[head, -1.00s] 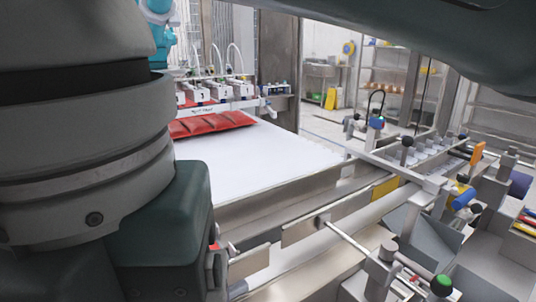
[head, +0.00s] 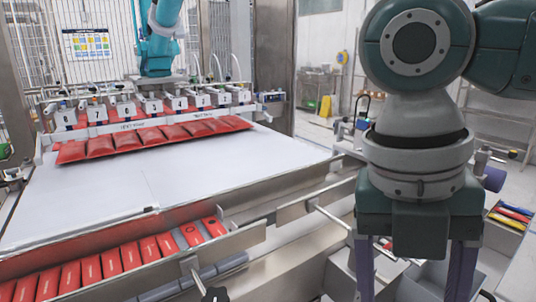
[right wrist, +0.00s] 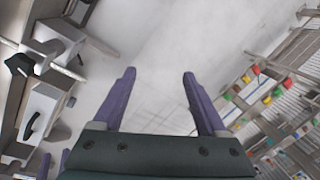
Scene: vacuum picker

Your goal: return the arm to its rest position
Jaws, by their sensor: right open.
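My right arm stands at the right of the head view with its gripper (head: 413,275) pointing down. Its two purple fingers are wide apart, and their tips run out of the bottom of the picture. In the right wrist view the gripper (right wrist: 158,85) is open, with nothing between the fingers and pale floor beyond them. My left gripper is not in view.
A white conveyor table (head: 90,195) fills the left, with red pouches (head: 150,137) under a numbered picker bar (head: 150,115). Red boxes (head: 120,262) line the front channel beside a metal rail (head: 240,243). A bin of coloured packs (head: 512,222) is at far right.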

